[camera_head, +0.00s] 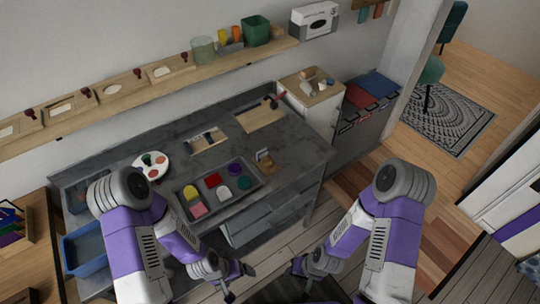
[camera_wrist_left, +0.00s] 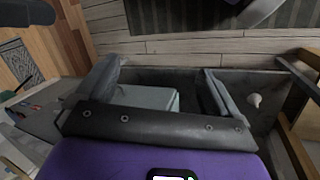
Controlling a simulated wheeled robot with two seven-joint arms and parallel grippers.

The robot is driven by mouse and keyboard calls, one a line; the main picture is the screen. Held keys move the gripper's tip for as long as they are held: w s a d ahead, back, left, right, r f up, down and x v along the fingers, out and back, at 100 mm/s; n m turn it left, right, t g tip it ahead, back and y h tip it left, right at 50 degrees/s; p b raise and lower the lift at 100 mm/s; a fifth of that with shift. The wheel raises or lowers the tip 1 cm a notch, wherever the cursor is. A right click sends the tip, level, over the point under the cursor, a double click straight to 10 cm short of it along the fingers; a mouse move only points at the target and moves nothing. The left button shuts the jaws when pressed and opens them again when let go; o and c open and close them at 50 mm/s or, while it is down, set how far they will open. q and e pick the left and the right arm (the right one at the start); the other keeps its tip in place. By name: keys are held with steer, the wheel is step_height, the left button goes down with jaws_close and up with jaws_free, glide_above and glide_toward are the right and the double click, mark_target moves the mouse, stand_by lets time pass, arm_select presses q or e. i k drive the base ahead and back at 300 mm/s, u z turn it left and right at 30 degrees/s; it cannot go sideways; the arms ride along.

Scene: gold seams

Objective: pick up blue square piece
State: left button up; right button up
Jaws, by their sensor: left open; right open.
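A dark tray (camera_head: 220,202) on the grey workbench holds several coloured pieces: a yellow piece (camera_head: 190,192), a red square piece (camera_head: 212,180), a purple round piece (camera_head: 235,169), a pink square piece (camera_head: 198,209), a white piece (camera_head: 224,193) and a teal round piece (camera_head: 245,183). I cannot make out a blue square piece in either view. My left gripper (camera_head: 238,281) is open and empty in front of the workbench, apart from the tray. Its fingers also show open in the left wrist view (camera_wrist_left: 165,82). My right gripper (camera_head: 302,277) is open, low, to the right of the left one.
The workbench (camera_head: 285,160) also bears a white palette (camera_head: 150,159) and a small wooden stand (camera_head: 265,160) beside the tray. A blue bin (camera_head: 85,250) stands at the left. Drawers (camera_head: 270,215) are under the bench front. The floor to the right is free.

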mark_target(263, 152)
steer(key=k, duration=1.25)
steer(key=z, duration=0.75)
steer(key=i, duration=2)
steer(key=u, duration=0.75)
